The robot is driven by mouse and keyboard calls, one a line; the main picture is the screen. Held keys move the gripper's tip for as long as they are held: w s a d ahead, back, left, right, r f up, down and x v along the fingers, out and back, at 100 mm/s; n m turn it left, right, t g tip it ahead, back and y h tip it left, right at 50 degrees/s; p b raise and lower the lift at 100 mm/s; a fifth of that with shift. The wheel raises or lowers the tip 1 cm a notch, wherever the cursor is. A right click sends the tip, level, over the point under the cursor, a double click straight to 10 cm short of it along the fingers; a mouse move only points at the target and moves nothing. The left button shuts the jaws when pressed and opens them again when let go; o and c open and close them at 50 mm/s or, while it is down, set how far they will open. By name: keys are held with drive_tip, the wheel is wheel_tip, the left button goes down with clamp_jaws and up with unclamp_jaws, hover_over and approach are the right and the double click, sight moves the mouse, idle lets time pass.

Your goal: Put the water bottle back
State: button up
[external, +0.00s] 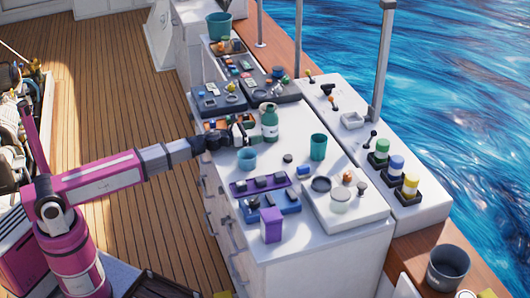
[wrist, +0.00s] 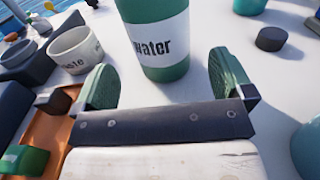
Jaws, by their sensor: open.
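The water bottle (external: 269,124) is green with a white label band and stands upright on the white counter. In the wrist view the bottle (wrist: 160,62) shows its "water" label just ahead of my gripper, roughly between the two finger pads; its top is cut off. My gripper (wrist: 163,82) is open, with a green pad on each side. No contact with the bottle can be made out. In the external view my gripper (external: 246,136) reaches in from the left, close beside the bottle.
A pale cup (wrist: 75,52) with partly readable lettering stands left of the bottle. Teal cups (external: 318,147) (external: 247,158) stand nearby. Green (external: 381,152), blue (external: 396,167) and yellow (external: 409,186) capped bottles stand in dark holders at right. A purple box (external: 271,225) stands in front.

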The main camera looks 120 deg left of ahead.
drive_tip(key=shift+s+d+r, duration=0.2)
drive_tip(key=shift+r, duration=0.25)
drive_tip(key=shift+s+d+r, duration=0.15)
drive_tip(key=shift+s+r, duration=0.05)
drive_tip(key=shift+r, duration=0.25)
wheel_tip(320, 180, up, 6)
drive_tip(key=shift+r, duration=0.1)
